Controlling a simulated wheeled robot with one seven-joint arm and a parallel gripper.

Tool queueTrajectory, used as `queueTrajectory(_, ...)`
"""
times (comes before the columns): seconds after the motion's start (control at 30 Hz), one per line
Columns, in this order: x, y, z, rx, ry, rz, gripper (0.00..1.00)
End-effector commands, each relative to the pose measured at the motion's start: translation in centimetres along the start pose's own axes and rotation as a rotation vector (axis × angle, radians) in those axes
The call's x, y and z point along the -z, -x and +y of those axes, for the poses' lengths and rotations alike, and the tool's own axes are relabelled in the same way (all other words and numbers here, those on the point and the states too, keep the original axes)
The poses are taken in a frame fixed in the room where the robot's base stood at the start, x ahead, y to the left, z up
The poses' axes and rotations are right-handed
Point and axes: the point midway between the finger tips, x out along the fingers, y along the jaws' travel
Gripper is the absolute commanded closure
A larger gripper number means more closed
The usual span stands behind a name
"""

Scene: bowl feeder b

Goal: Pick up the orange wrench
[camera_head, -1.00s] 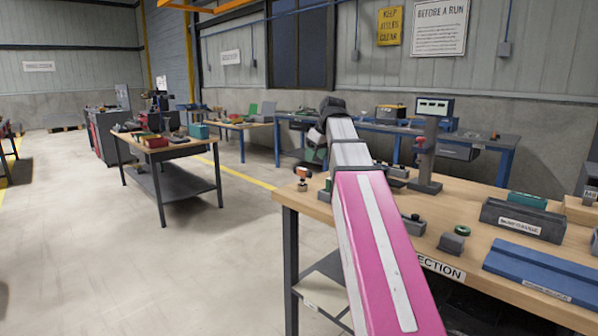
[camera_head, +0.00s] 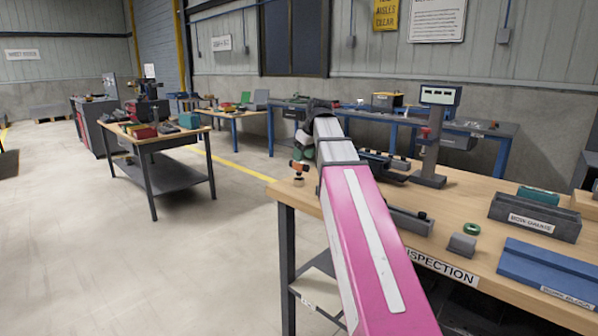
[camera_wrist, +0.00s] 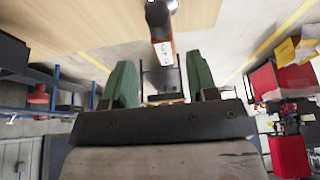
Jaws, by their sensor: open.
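A small orange and dark tool (camera_head: 299,167) stands at the near left corner of the wooden bench; it looks like the orange wrench, though its shape is hard to make out. My gripper (camera_head: 304,144) hangs at the end of my arm just above and beside it, partly hidden by the arm. In the wrist view my gripper (camera_wrist: 161,84) is open, with its two green fingers apart. A dark-nosed tool with a white label and orange edges (camera_wrist: 163,50) shows in line with the gap, apparently the same tool. I cannot tell whether the fingers touch it.
Open floor (camera_head: 150,260) lies left of the bench. Another table (camera_head: 160,142) stands farther back.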

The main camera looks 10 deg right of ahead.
Motion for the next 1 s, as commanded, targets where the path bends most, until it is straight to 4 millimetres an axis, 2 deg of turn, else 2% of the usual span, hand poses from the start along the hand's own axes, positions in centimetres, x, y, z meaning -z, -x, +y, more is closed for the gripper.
queueTrajectory(0.4,0.0,-4.6,-0.5,0.001,0.000,-0.001,0.47)
queueTrajectory(0.67,0.0,-5.0,-0.5,0.000,0.000,0.000,0.47)
queueTrajectory(0.7,0.0,-5.0,-0.5,0.000,0.000,0.000,0.53)
queueTrajectory(0.83,0.0,-5.0,-0.5,0.000,0.000,0.000,0.96)
queueTrajectory(0.87,0.0,-5.0,-0.5,0.000,0.000,0.000,1.00)
queueTrajectory(1.0,0.0,-5.0,-0.5,0.000,0.000,0.001,1.00)
